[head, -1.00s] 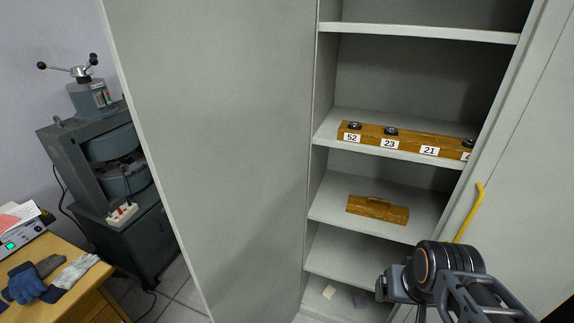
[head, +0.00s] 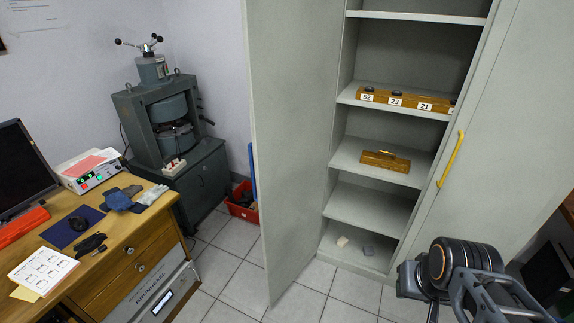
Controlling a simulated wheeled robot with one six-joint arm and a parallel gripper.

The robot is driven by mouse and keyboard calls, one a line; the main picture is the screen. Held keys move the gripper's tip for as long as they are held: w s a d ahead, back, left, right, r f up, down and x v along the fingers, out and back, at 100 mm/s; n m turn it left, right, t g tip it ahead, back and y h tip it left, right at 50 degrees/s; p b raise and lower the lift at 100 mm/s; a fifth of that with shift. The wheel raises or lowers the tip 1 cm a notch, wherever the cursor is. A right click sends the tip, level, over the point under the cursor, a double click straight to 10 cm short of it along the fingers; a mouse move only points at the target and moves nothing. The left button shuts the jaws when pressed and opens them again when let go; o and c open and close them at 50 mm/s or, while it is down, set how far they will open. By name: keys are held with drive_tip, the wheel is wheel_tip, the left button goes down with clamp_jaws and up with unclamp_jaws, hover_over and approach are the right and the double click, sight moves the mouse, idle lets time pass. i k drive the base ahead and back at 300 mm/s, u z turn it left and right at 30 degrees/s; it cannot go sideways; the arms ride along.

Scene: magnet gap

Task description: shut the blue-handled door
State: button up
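The blue-handled door (head: 290,150) is a tall grey cabinet door, standing open on the left of the cabinet (head: 382,262). Its broad plain face is towards the opening. The blue handle (head: 252,172) shows as a narrow upright strip past the door's left edge, mostly hidden behind the door. The cabinet's right door (head: 500,150) has a yellow handle (head: 451,158) and looks shut. Part of my arm shows at the lower right, in front of the right door. I cannot make out my gripper's fingers.
A wooden desk (head: 120,240) with drawers stands at the left. A grey machine (head: 165,110) on a dark cabinet and a red bin (head: 241,205) stand behind the open door. Tiled floor (head: 225,265) is clear between desk and door.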

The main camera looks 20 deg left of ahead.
sight(292, 48)
drive_tip(key=k, duration=0.6)
drive_tip(key=u, duration=1.85)
drive_tip(key=i, duration=2.5)
drive_tip(key=z, duration=0.9)
drive_tip(key=k, duration=0.35)
drive_tip(key=u, duration=0.05)
